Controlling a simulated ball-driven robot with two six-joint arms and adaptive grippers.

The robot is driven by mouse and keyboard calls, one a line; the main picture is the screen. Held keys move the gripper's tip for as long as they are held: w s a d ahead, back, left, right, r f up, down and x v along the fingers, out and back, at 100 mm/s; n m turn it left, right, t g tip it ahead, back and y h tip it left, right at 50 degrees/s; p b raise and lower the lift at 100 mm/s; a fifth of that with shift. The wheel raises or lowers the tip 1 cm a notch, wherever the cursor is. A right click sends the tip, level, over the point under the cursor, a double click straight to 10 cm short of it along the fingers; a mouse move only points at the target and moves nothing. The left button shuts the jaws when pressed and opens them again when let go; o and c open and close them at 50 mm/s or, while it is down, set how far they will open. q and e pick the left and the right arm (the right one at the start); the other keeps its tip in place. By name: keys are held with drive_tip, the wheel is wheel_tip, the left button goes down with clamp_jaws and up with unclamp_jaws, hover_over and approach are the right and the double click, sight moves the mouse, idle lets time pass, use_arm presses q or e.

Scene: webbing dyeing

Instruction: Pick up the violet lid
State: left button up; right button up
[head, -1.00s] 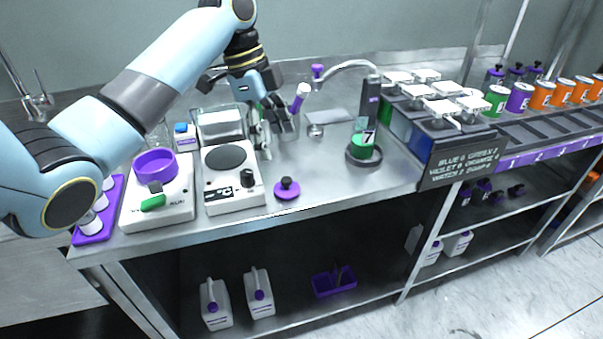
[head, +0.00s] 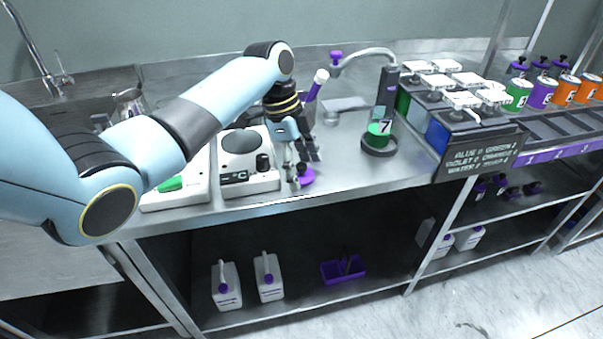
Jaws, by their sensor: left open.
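The violet lid (head: 306,177) is a small disc with a dark knob, lying on the steel bench near its front edge, right of the white hotplate. My left gripper (head: 296,176) points down right over the lid, and its fingers hide the knob and part of the disc. The gripper is open. I cannot tell whether its fingers touch the lid. My right gripper is not in view.
The white hotplate (head: 247,161) stands close to the left of the gripper. A round dark stand with a green can (head: 379,132) is to the right, with bare bench between. Dye tanks (head: 437,128) are farther right. Canisters and a violet caddy (head: 343,270) sit on the shelf below.

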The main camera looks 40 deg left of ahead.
use_arm(q)
drive_tip(key=c, duration=0.9)
drive_tip(key=shift+r, duration=0.1)
drive_tip(key=shift+c, duration=0.2)
